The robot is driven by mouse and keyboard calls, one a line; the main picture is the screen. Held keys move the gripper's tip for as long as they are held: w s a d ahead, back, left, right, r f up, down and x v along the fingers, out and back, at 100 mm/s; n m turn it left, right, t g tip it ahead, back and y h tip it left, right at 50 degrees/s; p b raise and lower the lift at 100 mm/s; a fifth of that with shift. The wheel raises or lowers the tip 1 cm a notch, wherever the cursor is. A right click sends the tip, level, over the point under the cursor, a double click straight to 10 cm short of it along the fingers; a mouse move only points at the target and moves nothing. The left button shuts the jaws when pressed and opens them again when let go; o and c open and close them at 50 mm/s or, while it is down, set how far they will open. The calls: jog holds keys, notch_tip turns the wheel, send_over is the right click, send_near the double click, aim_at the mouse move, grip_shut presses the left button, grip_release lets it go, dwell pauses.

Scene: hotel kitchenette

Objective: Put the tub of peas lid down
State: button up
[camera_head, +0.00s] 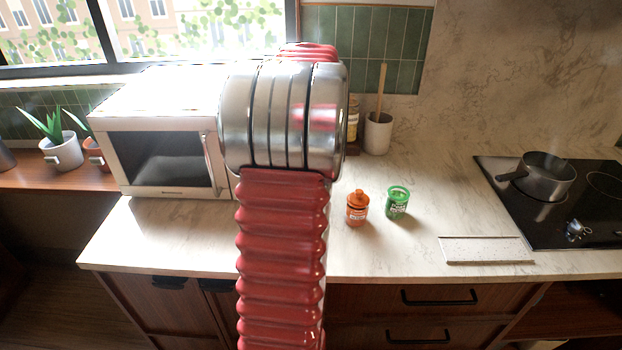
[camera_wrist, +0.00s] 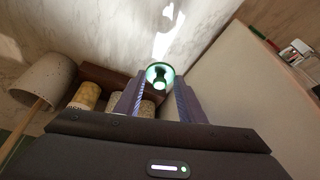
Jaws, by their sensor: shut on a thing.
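My gripper (camera_wrist: 160,92) is shut on the green tub of peas lid (camera_wrist: 160,68), a round green piece with a bright pale middle, held between the fingertips. In the head view my arm hides both gripper and lid. The green tub of peas (camera_head: 397,204) stands upright on the counter (camera_head: 420,175), its top seemingly open, with no knob showing. My gripper is apart from the tub, up near the microwave and the back wall.
An orange tub (camera_head: 357,209) with a knobbed lid stands left of the green one. A pale speckled board (camera_head: 487,250) lies front right. A hob (camera_head: 530,225) holds a saucepan (camera_head: 549,180). Left is the microwave (camera_head: 160,160); behind are jars (camera_wrist: 86,97) and a utensil pot (camera_head: 378,135).

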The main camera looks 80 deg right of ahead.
jog(key=shift+f, duration=3)
jog(key=shift+f, duration=1.9)
jog(key=o, duration=1)
jog(key=shift+f, duration=0.1)
jog(key=v, duration=1.2)
